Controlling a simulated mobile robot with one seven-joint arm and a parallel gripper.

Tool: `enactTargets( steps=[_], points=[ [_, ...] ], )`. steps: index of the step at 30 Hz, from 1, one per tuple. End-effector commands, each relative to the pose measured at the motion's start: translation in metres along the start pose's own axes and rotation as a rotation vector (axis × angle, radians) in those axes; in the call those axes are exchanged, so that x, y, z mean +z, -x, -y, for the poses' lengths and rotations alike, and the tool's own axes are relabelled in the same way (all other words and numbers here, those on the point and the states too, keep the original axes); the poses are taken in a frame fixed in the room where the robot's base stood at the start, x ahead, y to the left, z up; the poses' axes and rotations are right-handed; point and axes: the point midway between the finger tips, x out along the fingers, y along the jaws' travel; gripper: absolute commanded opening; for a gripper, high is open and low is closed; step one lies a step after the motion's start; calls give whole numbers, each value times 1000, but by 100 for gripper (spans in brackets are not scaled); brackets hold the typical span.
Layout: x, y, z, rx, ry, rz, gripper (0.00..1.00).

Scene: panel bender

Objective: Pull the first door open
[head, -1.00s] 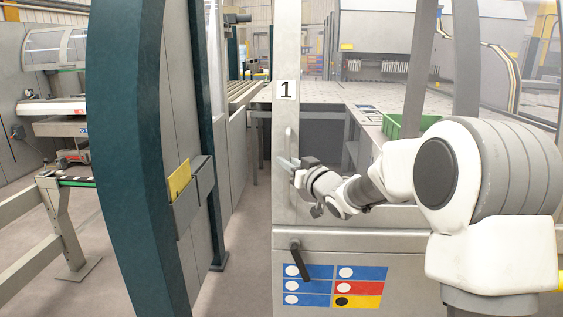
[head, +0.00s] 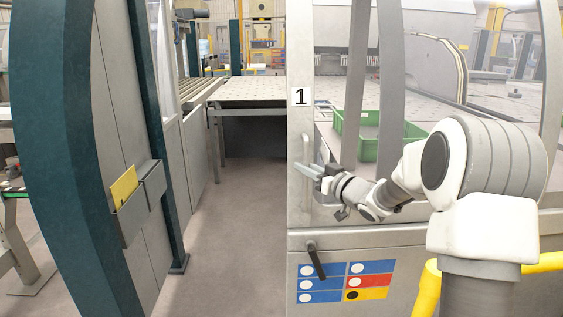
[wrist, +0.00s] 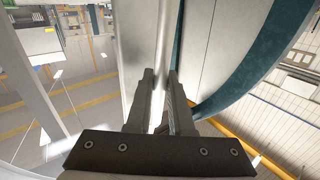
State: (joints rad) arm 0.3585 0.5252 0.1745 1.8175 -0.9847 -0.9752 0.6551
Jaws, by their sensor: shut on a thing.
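The first door (head: 301,210) is a pale grey framed panel with clear windows and a "1" sign (head: 301,97), on the right of the head view. Its upright handle (head: 306,150) is a pale bar near the door's left edge. My gripper (head: 311,169) is shut on this handle, with my arm reaching in from the right. In the wrist view my gripper's fingers (wrist: 160,80) close around the pale bar, and the fingers partly hide it. A wide gap stands between the door's left edge and the dark green post (head: 55,150), so the door stands open.
A black lever (head: 316,260) and a coloured label panel (head: 346,282) are on the door's lower part. A holder (head: 130,213) with a yellow booklet is on the left wall. Bare floor (head: 235,240) lies in the gap. A green crate (head: 368,150) shows behind the door.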

Motion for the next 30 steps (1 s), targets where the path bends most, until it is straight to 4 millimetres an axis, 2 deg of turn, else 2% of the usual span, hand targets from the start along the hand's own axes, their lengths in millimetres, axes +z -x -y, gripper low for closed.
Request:
enactTargets(
  steps=[1, 3, 9, 15, 21, 30],
  points=[
    [-3, 15, -24, 21, -3, 8, 0],
    [-5, 29, -45, 22, -2, 7, 0],
    [-8, 66, -98, 16, -2, 7, 0],
    [-10, 94, -140, 12, -2, 6, 0],
    [-11, 112, -166, 9, -1, 5, 0],
    [-11, 120, -178, 7, -1, 5, 0]
  ],
)
